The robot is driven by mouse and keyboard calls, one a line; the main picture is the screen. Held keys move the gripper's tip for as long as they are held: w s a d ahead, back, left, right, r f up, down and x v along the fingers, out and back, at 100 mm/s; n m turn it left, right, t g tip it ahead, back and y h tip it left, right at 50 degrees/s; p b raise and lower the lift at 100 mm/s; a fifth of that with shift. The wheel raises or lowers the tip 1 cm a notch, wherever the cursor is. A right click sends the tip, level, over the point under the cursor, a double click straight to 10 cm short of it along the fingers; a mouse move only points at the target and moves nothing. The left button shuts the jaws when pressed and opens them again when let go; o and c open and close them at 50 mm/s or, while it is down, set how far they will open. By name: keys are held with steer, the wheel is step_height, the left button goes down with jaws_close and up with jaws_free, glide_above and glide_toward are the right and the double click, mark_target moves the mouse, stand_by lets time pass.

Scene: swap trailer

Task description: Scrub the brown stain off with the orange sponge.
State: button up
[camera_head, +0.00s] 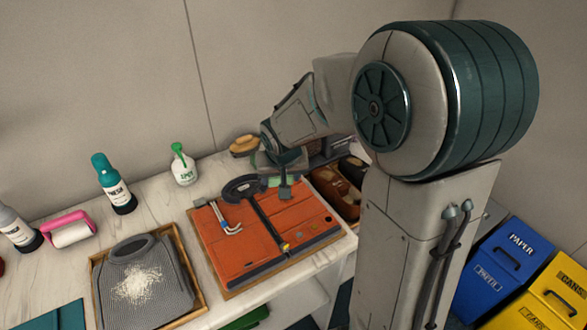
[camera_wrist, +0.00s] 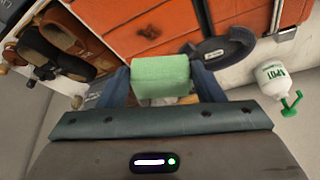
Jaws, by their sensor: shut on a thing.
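My gripper (camera_wrist: 160,85) is shut on a green sponge (camera_wrist: 160,74), which sits between its two fingers. In the head view my gripper (camera_head: 277,181) is over the far edge of an orange flat case (camera_head: 240,245) with a black strap. A small brown stain (camera_wrist: 149,32) shows on the orange surface in the wrist view, apart from the sponge and above it in the picture. I cannot make out the stain in the head view. The held sponge looks green; I see no orange sponge clearly.
A white spray bottle (camera_head: 183,168) and a yellow-brown brush (camera_head: 243,145) stand behind. A tray (camera_head: 192,275) with a powdered grey garment is at left.

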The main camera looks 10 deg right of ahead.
steer(key=shift+d+f+b, duration=0.15)
steer(key=shift+f+b, duration=2.2)
steer(key=shift+f, duration=0.75)
step_height(320, 180, down, 2)
steer(key=shift+b, duration=0.6)
steer(key=shift+w+d+r+p, duration=0.15)
steer(key=shift+d+r+p, duration=0.1)
steer(key=shift+r+p, duration=0.4)
steer(key=shift+c, duration=0.3)
steer(key=d, duration=0.1)
steer(key=d+p, duration=0.1)
steer(key=w+d+p, duration=0.1)
steer(key=shift+d+f, duration=0.15)
steer(key=shift+f, duration=0.4)
steer(key=shift+a+f+b, duration=0.1)
steer(key=shift+a+b, duration=0.1)
steer(key=shift+b, duration=0.3)
steer(key=a+b, duration=0.1)
steer(key=a, duration=0.1)
steer(key=s+a, duration=0.1)
steer(key=shift+a+b, duration=0.35)
steer(key=shift+b, duration=0.05)
step_height(320, 180, up, 5)
steer(key=p, duration=0.3)
steer(key=shift+s+d+f, duration=0.1)
steer(key=shift+d+f, duration=0.05)
steer(key=shift+r+p, duration=1.55)
steer(key=shift+r, duration=0.35)
